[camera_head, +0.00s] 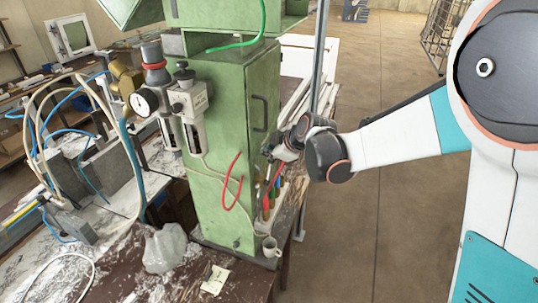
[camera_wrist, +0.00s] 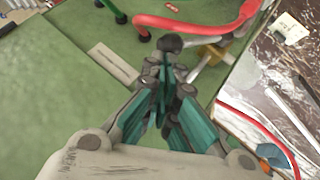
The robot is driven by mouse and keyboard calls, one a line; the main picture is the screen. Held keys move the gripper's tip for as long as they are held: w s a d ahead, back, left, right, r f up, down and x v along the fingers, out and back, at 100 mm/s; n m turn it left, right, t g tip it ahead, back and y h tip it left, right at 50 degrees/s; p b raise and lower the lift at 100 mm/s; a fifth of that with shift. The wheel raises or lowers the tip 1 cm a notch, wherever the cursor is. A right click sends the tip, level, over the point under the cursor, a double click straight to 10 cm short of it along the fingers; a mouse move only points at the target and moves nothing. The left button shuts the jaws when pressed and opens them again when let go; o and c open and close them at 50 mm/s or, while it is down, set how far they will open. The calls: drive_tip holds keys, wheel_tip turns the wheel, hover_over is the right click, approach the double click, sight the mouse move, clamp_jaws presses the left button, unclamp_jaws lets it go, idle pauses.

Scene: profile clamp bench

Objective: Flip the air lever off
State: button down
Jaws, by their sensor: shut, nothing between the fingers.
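In the wrist view my gripper (camera_wrist: 163,78) is shut and empty, its teal fingers together in front of the green cabinet face. A black round knob (camera_wrist: 172,43) shows just beyond the fingertips; it looks like the end of the air lever, but its stem is largely hidden by the fingers. I cannot tell whether the fingertips touch it. A brass fitting (camera_wrist: 212,53) sits right of the knob, with a red hose (camera_wrist: 200,32) curving above. In the head view my gripper (camera_head: 272,152) is at the right side of the green cabinet (camera_head: 215,130); the lever is not distinct there.
A pale label plate (camera_wrist: 112,63) is on the green face. In the head view, a gauge (camera_head: 145,101) and regulators are on the cabinet's left. Open floor (camera_head: 390,220) lies to the right.

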drive_tip(key=shift+w+d+f+g+b, duration=0.2)
drive_tip(key=shift+w+g+b, duration=0.15)
drive_tip(key=shift+w+g, duration=0.2)
drive_tip(key=w+d+f+m+g+y+b, duration=0.2)
drive_tip(key=w+f+g+b, duration=0.3)
drive_tip(key=b, duration=0.3)
drive_tip(key=shift+w+d+f+m+g, duration=0.15)
drive_tip(key=shift+w+f+m+g, duration=0.25)
drive_tip(key=shift+w+f, duration=0.25)
drive_tip(key=shift+w+r, duration=0.1)
drive_tip(key=shift+w, duration=0.05)
drive_tip(key=shift+r, duration=0.15)
